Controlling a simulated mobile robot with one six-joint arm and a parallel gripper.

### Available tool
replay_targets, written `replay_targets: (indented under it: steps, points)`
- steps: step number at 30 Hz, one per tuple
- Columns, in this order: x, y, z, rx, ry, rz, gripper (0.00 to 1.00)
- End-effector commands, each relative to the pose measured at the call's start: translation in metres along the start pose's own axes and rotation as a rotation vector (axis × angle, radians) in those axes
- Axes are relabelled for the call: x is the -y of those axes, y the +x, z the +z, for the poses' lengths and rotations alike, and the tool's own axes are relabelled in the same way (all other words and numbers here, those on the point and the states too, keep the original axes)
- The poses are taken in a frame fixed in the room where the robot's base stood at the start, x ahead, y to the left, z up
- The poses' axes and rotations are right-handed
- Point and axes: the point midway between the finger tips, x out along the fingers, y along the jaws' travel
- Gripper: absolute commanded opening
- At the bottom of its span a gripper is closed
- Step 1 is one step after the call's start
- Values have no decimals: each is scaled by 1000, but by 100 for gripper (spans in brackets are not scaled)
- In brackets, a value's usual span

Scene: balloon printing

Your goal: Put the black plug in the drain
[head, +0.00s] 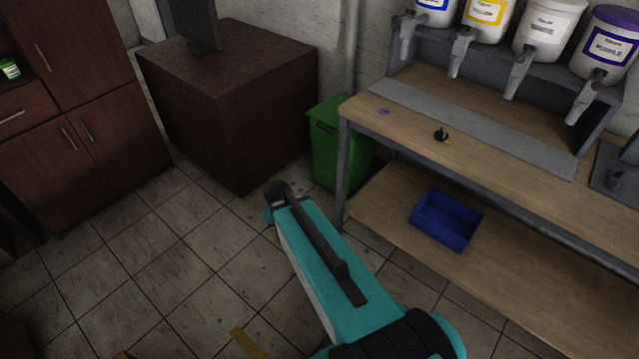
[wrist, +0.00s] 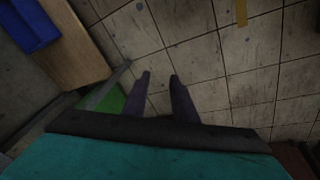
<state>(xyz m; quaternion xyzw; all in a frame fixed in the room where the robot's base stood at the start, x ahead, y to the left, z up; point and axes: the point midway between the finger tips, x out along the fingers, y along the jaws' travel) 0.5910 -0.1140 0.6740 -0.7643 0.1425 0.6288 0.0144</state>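A small black plug (head: 441,134), with a yellowish bit beside it, sits on the wooden workbench (head: 480,155) in the head view. A long grey strip (head: 480,125) runs along the bench below the taps, behind the plug. I cannot make out a clear drain opening; a small bluish mark (head: 383,111) shows near the bench's left end. My gripper (wrist: 159,80) shows two dark fingers apart with only floor between them, in the wrist view. It is empty and away from the plug, over the floor left of the bench. My arm hides the fingers in the head view.
A blue crate (head: 446,219) stands on the lower shelf (head: 385,205). A green bin (head: 338,150) stands by the bench's left leg, beside a brown block (head: 230,100). Paint containers with taps (head: 549,30) overhang the bench's back.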

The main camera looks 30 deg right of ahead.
Motion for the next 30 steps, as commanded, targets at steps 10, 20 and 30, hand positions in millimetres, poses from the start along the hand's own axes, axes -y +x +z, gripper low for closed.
replay_targets:
  steps: [10,20,30]
  points:
    - [78,43,154,359,-213,-132,25]
    - [78,78,258,553,-261,-140,25]
    - [69,96,333,678,-276,-128,25]
